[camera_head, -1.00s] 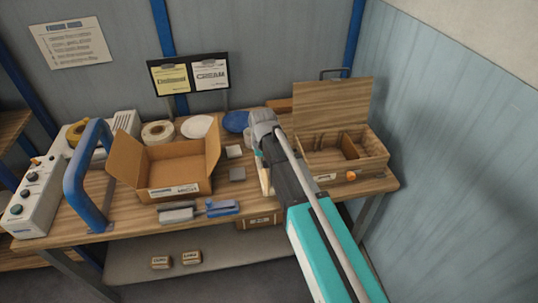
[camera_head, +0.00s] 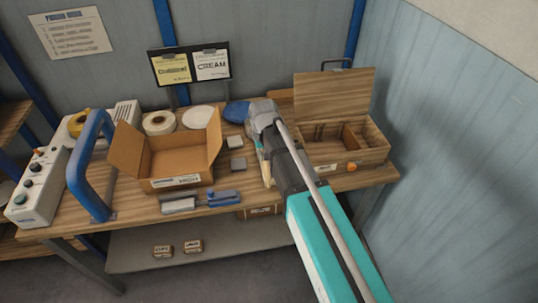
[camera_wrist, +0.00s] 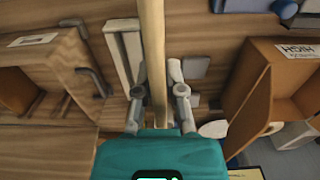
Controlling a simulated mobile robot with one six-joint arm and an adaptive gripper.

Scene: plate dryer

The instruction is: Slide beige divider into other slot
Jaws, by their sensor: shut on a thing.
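My gripper (camera_wrist: 162,95) is shut on the beige divider (camera_wrist: 152,45), a long pale bar seen edge-on in the wrist view. In the head view my gripper (camera_head: 264,172) is over the table, left of the open wooden box, and the divider shows only as a pale sliver (camera_head: 262,165). The wooden box (camera_head: 352,159) has its lid (camera_head: 335,95) raised and brown inner partitions (camera_head: 350,135). My arm stands close to the box's left side, and the slots there are too small to tell apart. The divider is outside the box.
A cardboard box (camera_head: 180,182) stands open left of my gripper. Small grey blocks (camera_head: 237,164) lie between them. A blue disc (camera_head: 236,111) lies behind. A blue wall closes the right side.

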